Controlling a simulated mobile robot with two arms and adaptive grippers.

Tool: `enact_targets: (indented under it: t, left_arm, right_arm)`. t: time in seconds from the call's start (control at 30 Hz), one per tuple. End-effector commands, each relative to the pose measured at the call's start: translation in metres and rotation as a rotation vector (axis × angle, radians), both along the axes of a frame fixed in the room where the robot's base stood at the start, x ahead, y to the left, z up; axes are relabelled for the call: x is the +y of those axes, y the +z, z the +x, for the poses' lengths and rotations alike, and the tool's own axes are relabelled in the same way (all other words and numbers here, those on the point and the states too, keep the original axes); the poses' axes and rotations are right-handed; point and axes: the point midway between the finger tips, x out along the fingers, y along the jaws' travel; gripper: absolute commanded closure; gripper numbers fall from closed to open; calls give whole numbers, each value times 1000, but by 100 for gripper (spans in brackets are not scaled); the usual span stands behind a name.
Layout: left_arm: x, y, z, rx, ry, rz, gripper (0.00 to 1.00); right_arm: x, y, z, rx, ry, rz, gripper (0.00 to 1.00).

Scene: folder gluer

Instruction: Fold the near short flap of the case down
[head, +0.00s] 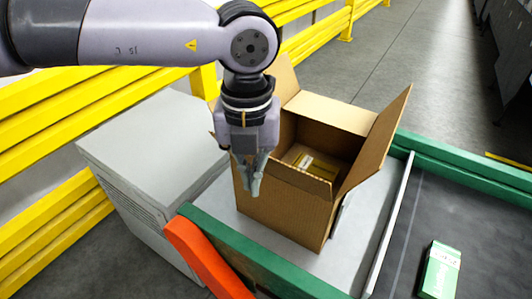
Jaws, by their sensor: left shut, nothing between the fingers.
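An open brown cardboard case (285,215) stands upright on a light grey surface, in the middle of the head view. Its near short flap (300,179) shows as a narrow strip along the near top edge; its exact angle is hard to tell. The right long flap (384,130) stands up and leans outward. The left long flap (285,78) also stands up, partly hidden behind my arm. Inside lies a yellowish packed item (318,163) with a white label. My left gripper (252,192) points down, shut and empty, at the case's near left corner. My right gripper is out of view.
A green rail (250,255) runs along the near side, with an orange-red bar (203,258) beside it. A grey cabinet (150,150) stands left. A dark belt (470,235) on the right carries a green-and-white carton (440,270). Yellow guard rails (95,115) stand behind.

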Motion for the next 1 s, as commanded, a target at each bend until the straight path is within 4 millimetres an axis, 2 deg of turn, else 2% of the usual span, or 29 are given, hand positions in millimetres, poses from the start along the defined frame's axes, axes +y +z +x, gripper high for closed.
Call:
enact_targets:
  t: [0.43,1.0]
  left_arm:
    - [-2,0,2,0,0,0,100]
    - [-41,3,55,2,0,0,100]
  right_arm:
    - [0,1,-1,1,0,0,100]
    - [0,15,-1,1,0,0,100]
